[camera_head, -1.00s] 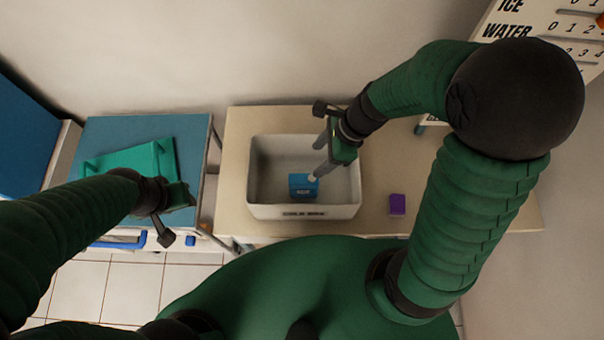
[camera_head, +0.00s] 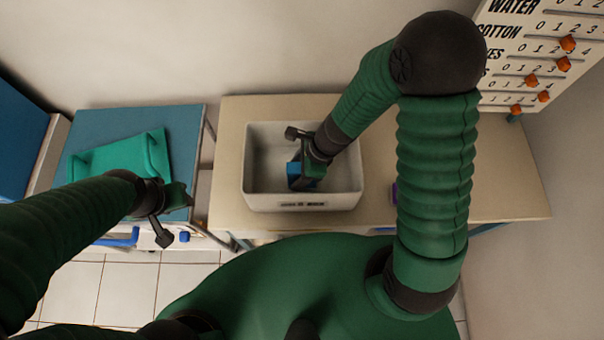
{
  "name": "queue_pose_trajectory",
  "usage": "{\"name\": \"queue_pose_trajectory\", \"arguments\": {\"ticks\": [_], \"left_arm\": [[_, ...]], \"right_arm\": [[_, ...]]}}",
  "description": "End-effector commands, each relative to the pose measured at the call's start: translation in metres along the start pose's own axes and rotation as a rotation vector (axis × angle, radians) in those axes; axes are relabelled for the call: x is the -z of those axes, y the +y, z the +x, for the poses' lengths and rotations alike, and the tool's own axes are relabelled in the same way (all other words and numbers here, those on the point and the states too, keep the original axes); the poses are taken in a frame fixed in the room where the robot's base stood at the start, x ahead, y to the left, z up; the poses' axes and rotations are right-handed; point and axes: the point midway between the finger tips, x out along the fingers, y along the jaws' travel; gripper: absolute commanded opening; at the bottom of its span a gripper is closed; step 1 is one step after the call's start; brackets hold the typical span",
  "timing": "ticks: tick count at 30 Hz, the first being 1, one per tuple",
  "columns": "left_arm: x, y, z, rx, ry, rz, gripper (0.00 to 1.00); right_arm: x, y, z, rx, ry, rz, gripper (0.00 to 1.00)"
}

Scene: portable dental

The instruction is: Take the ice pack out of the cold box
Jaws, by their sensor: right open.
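The cold box (camera_head: 258,198) is a white open-topped bin on the beige table, with dark lettering on its front wall. The ice pack (camera_head: 294,170) is a small blue block on the floor of the box. My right gripper (camera_head: 302,178) is down inside the box, open, over and beside the ice pack. It hides much of the pack, and I cannot tell whether the fingers touch it. My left gripper (camera_head: 180,202) hangs over the blue-topped cart at the left, away from the box. Its fingers are too unclear to tell open from shut.
A teal tray (camera_head: 105,157) sits on the blue-topped cart (camera_head: 120,120). A purple block (camera_head: 394,192) on the beige table (camera_head: 228,150) is mostly behind my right arm. A tally board (camera_head: 545,50) with orange pegs stands at the back right. The table right of my arm is clear.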

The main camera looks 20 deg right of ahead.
Motion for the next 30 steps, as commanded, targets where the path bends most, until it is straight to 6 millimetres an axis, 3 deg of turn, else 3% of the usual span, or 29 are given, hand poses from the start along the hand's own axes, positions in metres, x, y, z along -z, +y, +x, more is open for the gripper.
{"name": "queue_pose_trajectory", "arguments": {"ticks": [1,14,26,30], "left_arm": [[0.0,0.0,0.0,0.0,0.0,0.0,0.43],[0.0,0.0,0.0,0.0,0.0,0.0,0.43],[0.0,0.0,-0.002,0.0,0.0,0.0,0.43],[0.004,0.0,-0.015,0.0,0.0,0.0,0.43]], "right_arm": [[0.0,0.0,0.0,0.0,0.0,0.0,0.54],[0.0,0.0,-0.001,0.0,0.0,0.0,0.0],[-0.001,0.0,-0.003,0.001,0.0,0.0,0.0],[-0.01,-0.001,-0.025,0.004,0.0,-0.002,0.0]]}}
